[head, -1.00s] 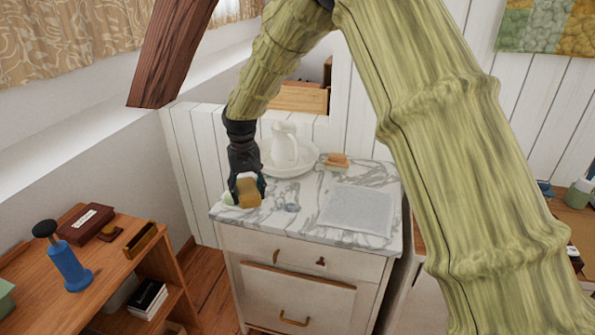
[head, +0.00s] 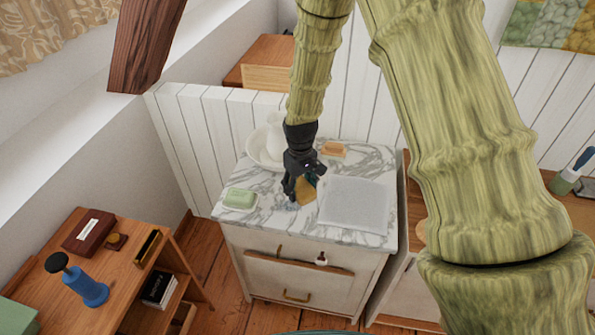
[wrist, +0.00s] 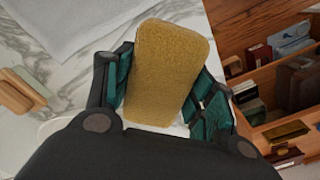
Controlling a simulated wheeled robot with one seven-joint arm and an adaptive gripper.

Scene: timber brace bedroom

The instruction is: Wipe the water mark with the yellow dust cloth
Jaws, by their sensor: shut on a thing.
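The yellow dust cloth (head: 306,192) is a thick, rounded pad at the washstand's marble top (head: 262,217). My gripper (head: 301,188) is shut on it and points down, left of the pale grey mat. In the wrist view the cloth (wrist: 168,62) sits between the two teal-padded fingers of my gripper (wrist: 163,85). I cannot tell whether the cloth touches the marble. I cannot make out the water mark now; my gripper and the cloth cover the area where a small greyish spot showed earlier.
A green soap block in a dish (head: 239,199) lies at the top's left. The grey mat (head: 355,204) is close on the right. A white jug and basin (head: 262,150) and an orange-brown brush (head: 333,150) stand behind. A wooden shelf (head: 110,300) stands left.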

